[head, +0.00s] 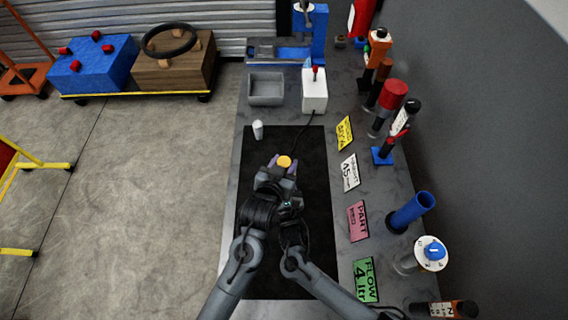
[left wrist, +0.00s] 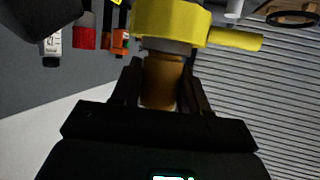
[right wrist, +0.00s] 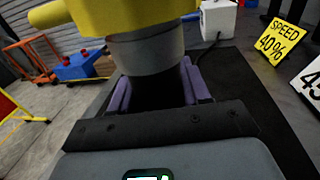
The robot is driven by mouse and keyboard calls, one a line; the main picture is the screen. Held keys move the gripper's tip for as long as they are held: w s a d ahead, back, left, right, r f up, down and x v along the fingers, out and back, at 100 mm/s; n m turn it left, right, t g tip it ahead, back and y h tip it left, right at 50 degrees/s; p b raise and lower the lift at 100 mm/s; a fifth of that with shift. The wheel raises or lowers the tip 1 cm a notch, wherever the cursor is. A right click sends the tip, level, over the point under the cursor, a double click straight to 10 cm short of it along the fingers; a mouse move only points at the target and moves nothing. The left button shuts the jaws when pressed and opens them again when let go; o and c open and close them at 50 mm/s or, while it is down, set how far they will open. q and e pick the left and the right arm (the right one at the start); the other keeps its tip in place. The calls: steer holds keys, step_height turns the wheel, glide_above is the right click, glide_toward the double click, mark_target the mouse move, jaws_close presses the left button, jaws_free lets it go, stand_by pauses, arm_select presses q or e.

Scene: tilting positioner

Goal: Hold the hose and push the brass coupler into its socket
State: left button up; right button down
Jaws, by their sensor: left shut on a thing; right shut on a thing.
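A yellow-orange round piece (head: 284,162) shows at my gripper fingers above the dark mat in the head view. In the left wrist view, my left gripper (left wrist: 161,72) is shut on the brown brass coupler (left wrist: 163,84). A pale ring and a yellow body (left wrist: 170,22) with a side stub lie right beyond it. In the right wrist view, my right gripper (right wrist: 155,82) is shut on a dark part, perhaps the hose, in shadow. A grey collar (right wrist: 147,55) and a yellow body (right wrist: 125,16) lie beyond that. I cannot tell whether the coupler is seated.
A white box (head: 314,92) with a red top and a dark cable stands behind the black mat (head: 318,250). A small white cylinder (head: 258,130) stands at the mat's left edge. A grey tray (head: 266,88) is behind. Signs, bottles and a blue tube (head: 412,211) line the right.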

arm_select(q)
steer(key=shift+f, duration=0.15)
steer(key=o, duration=1.2)
steer(key=shift+c, duration=0.2)
steer(key=shift+s+r, duration=0.15)
steer(key=shift+r, duration=0.1)
steer(key=v, duration=1.1)
steer(key=s+a+f+g+y, duration=0.2)
steer(key=s+a+f+g, duration=0.2)
steer(key=s+a, duration=0.5)
steer(key=s+a+f+n+g+y, duration=0.1)
steer(key=s+a+f+g+y, duration=0.1)
steer(key=s+a+f+g, duration=0.3)
steer(key=s+a+f, duration=0.2)
steer(key=s+a, duration=0.2)
steer(key=shift+s+a+n, duration=0.25)
steer(key=shift+a+n, duration=0.05)
steer(key=shift+a, duration=0.05)
